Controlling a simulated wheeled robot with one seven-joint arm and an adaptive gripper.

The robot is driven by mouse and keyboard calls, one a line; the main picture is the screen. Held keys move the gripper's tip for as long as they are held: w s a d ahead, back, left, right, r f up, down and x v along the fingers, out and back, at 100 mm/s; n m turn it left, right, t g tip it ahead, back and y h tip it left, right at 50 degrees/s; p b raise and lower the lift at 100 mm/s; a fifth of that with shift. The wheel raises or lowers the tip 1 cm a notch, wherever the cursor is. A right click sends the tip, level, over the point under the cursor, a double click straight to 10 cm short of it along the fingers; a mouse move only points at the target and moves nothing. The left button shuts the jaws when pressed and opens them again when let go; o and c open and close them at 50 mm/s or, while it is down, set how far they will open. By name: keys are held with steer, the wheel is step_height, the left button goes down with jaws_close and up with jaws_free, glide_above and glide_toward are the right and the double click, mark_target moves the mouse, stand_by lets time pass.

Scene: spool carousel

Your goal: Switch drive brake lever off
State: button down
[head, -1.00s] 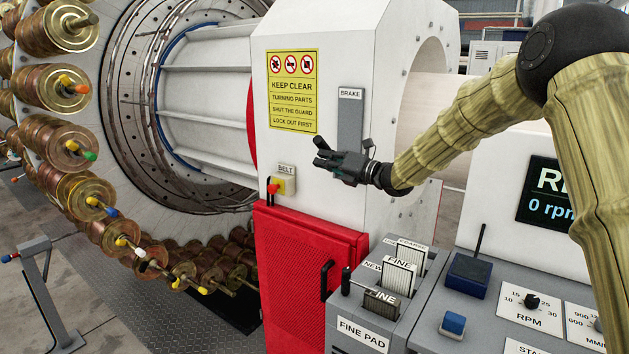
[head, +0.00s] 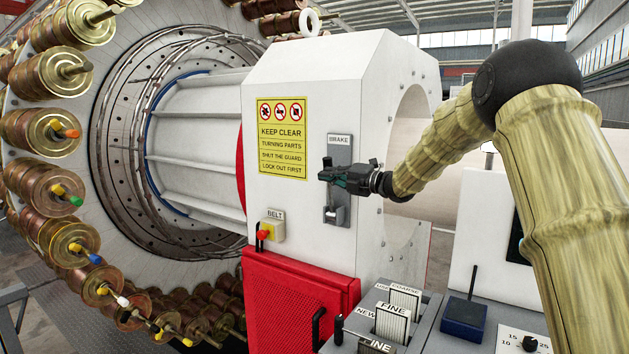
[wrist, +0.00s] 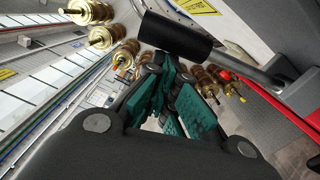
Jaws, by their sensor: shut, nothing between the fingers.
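The brake lever's grey plate (head: 340,152), labelled BRAKE, is upright on the white housing. A short metal part of the lever (head: 333,214) shows at the plate's lower end. My gripper (head: 327,174) is in front of the plate's middle, above that part, and hides what lies behind it. In the wrist view, a black cylindrical grip on a grey rod, apparently the lever's handle (wrist: 176,36), lies just beyond the green-padded fingers (wrist: 172,78). The fingers are shut with nothing between them. I cannot tell whether they touch the handle.
A yellow warning sign (head: 282,138) and the red-knobbed BELT switch (head: 270,230) are on the same housing, left of the plate. A red guard (head: 297,300) is below. Pad holders (head: 392,318) and a console stand at lower right. The spool carousel (head: 85,215) fills the left.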

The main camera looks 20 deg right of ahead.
steer(key=shift+w+d+r, duration=0.1)
steer(key=shift+d+r, duration=0.05)
steer(key=shift+r, duration=0.3)
steer(key=s+d+f+b, duration=0.1)
steer(key=s+d+b, duration=0.2)
steer(key=s+b, duration=0.4)
steer(key=s, duration=0.4)
steer(key=shift+d+f, duration=0.25)
steer(key=shift+d, duration=0.05)
steer(key=shift+a, duration=0.15)
stand_by(0.3)
